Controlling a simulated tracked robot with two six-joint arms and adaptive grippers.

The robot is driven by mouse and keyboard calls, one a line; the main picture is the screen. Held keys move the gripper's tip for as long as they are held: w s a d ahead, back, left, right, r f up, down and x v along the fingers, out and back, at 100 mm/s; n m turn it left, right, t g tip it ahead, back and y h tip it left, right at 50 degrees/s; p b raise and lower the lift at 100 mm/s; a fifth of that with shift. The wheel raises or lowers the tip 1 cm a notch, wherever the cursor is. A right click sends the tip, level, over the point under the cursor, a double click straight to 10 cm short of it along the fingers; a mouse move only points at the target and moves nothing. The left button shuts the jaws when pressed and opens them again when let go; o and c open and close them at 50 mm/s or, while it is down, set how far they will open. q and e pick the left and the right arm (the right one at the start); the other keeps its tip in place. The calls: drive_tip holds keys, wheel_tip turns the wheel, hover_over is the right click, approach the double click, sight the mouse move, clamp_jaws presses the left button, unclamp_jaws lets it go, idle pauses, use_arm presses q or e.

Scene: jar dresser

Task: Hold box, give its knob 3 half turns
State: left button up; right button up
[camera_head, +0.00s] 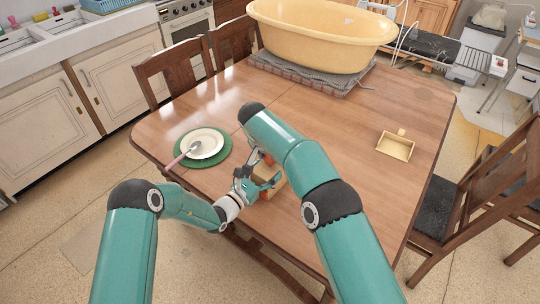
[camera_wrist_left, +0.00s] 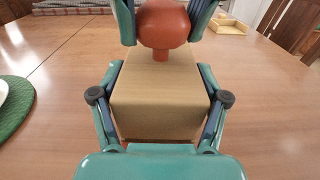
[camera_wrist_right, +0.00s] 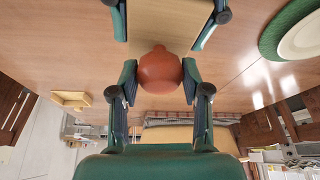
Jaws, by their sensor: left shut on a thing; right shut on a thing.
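The box (camera_wrist_left: 158,100) is a light wooden block on the table, with a round orange-red knob (camera_wrist_left: 165,25) on a short stem. In the head view the box (camera_head: 273,186) is mostly hidden by my arms. My left gripper (camera_wrist_left: 161,88) has a finger on each side of the box and is shut on it. My right gripper (camera_wrist_right: 159,78) is shut on the knob (camera_wrist_right: 159,68), one finger on each side. The box also shows in the right wrist view (camera_wrist_right: 170,25), beyond the knob. Whether the fingers press flat on the knob is hard to see.
A plate (camera_head: 202,144) with a spoon (camera_head: 184,153) on a green mat (camera_head: 188,159) lies left of the grippers. A small tan tray (camera_head: 395,146) lies on the right. A yellow tub (camera_head: 320,35) stands at the far edge. The table (camera_head: 340,120) between is clear.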

drive_tip(key=shift+w, duration=0.1)
drive_tip(key=o, duration=1.2)
drive_tip(key=shift+c, duration=0.2)
drive_tip(key=v, duration=1.2)
